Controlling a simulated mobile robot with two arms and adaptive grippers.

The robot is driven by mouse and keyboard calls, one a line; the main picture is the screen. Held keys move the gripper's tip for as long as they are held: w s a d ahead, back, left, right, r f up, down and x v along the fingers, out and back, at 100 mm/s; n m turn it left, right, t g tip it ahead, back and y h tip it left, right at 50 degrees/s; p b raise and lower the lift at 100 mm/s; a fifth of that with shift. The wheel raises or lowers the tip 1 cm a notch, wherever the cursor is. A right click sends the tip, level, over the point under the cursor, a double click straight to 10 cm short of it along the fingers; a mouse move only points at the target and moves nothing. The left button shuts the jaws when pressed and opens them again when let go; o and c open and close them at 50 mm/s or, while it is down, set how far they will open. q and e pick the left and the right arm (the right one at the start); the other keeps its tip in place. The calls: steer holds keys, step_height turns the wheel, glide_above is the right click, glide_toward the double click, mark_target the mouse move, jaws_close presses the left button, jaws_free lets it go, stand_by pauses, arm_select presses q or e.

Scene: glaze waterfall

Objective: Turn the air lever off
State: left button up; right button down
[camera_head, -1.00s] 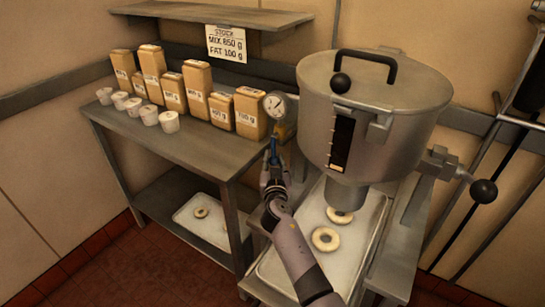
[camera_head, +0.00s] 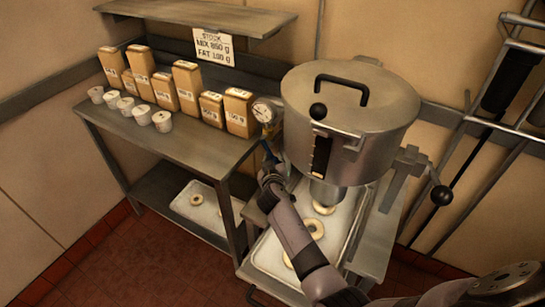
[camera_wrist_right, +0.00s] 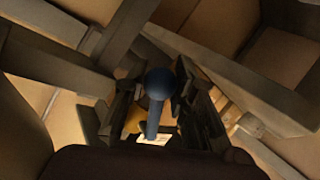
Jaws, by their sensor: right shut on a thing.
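The air lever (camera_head: 267,151) is a thin blue handle below the round pressure gauge (camera_head: 264,112), at the left side of the big metal hopper (camera_head: 350,105). My right gripper (camera_head: 270,172) reaches it from below and is shut on it. In the right wrist view, the lever's blue ball end (camera_wrist_right: 158,83) and stem stand between the two dark fingers of my right gripper (camera_wrist_right: 160,105). The lever's lower mount is mostly hidden. My left gripper is not in view.
A grey table (camera_head: 170,135) at left holds several tan bags and white cups. Trays with rings lie under the hopper and on the lower shelf (camera_head: 160,190). A black-knobbed handle (camera_head: 441,195) sticks out at the hopper's right. Red floor is clear in front.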

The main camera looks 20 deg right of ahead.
steer(key=shift+r, duration=0.1)
steer(key=c, duration=1.3)
jaws_free()
steer(key=v, duration=0.7)
steer(key=shift+s, duration=0.2)
steer(key=shift+a, duration=0.1)
steer(key=shift+c, duration=0.2)
